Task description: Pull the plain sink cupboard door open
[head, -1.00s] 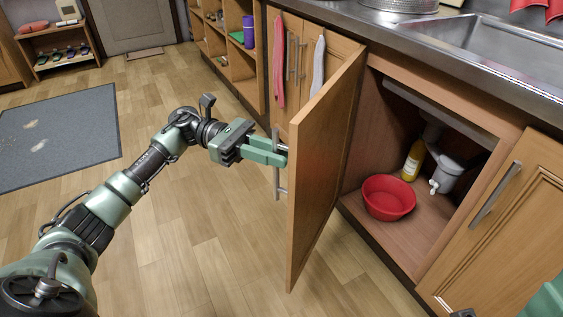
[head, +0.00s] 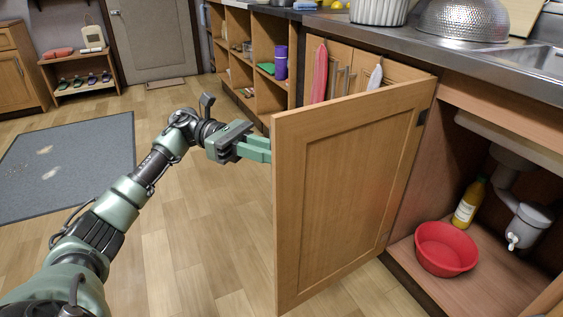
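The plain sink cupboard door (head: 345,185) stands wide open in the head view, hinged at its right edge, with its inner face towards me. My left gripper (head: 262,150) is at the door's free left edge, and its fingertips pass behind the door. The handle on the outer face is hidden, so I cannot tell whether the fingers are closed on it. My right gripper is not in view.
The steel sink counter (head: 440,55) runs above the cupboard, with a colander (head: 462,20) on it. Red and white towels hang on the cupboard doors behind. Open shelves (head: 250,55) stand further back. The wooden floor left of the door is clear, with a grey mat (head: 70,165).

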